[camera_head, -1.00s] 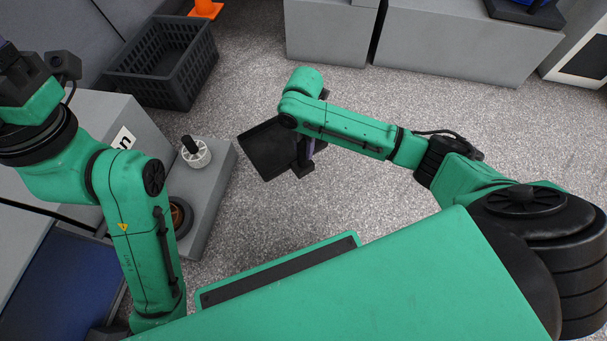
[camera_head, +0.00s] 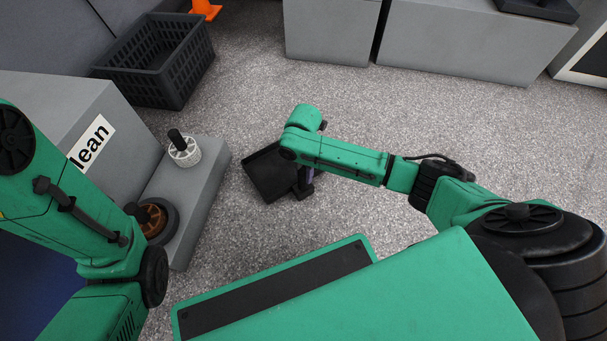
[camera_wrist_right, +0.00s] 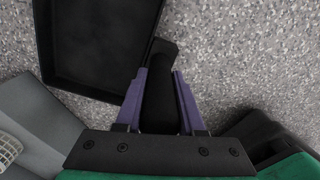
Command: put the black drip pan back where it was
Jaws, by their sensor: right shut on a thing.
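The black drip pan (camera_head: 266,174) is a shallow square tray, held above the speckled floor in the head view. It also shows in the right wrist view (camera_wrist_right: 98,45), at the upper left, with its raised rim. My right gripper (camera_head: 305,182) is at the pan's right side. In the right wrist view its purple fingers (camera_wrist_right: 160,98) are shut on the pan's black handle. The pan looks about level. My left arm comes in at the left of the head view, but its gripper is not in view.
A low grey step (camera_head: 204,196) left of the pan bears a white reel (camera_head: 184,154) and an orange-brown reel (camera_head: 153,220). A grey block with a partly hidden "lean" label (camera_head: 91,143) stands behind it. A black crate (camera_head: 157,66) stands at the back left. The middle floor is clear.

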